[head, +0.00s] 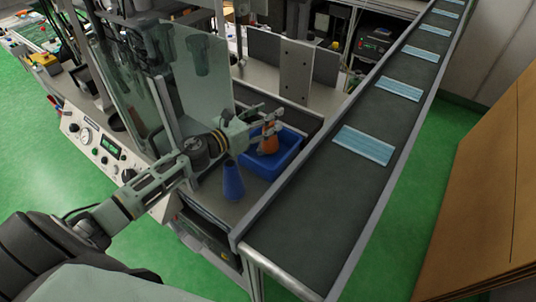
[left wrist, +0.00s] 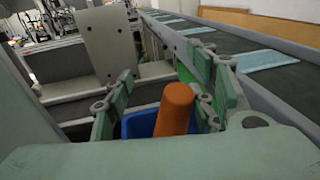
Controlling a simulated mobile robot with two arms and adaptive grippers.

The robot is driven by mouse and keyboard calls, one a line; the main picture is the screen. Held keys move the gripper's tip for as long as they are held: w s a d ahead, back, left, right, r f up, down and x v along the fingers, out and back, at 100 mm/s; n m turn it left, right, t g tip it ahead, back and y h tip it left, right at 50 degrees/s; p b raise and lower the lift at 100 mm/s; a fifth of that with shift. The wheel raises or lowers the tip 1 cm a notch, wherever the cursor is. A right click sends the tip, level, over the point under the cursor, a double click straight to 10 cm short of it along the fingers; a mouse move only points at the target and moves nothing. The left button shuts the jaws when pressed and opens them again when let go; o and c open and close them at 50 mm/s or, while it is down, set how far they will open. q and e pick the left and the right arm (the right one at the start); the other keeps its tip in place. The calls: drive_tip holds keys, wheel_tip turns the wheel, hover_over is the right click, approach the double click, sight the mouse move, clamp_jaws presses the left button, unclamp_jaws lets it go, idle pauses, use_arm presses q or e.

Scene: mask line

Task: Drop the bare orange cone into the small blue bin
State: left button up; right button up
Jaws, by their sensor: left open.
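The orange cone (head: 269,144) shows inside the outline of the small blue bin (head: 262,172), near its back left. Whether its base rests on the bin floor is unclear. My left gripper (head: 267,123) is open at the cone's upper part. In the left wrist view the orange cone (left wrist: 175,110) stands slightly tilted between the spread green fingers (left wrist: 163,106), with part of the blue bin (left wrist: 140,124) behind and below it. Contact between fingers and cone cannot be told. My right gripper is in neither view.
A blue cone (head: 232,183) stands just left of the bin. A conveyor (head: 312,214) carrying several light blue masks (head: 363,145) runs along the bin's right side. A clear panel (head: 204,83) and a machine with gauges (head: 97,145) stand to the left.

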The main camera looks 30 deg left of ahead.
use_arm(q)
drive_tip(key=v, duration=0.9)
drive_tip(key=shift+s, duration=0.4)
drive_tip(key=shift+a, duration=0.15)
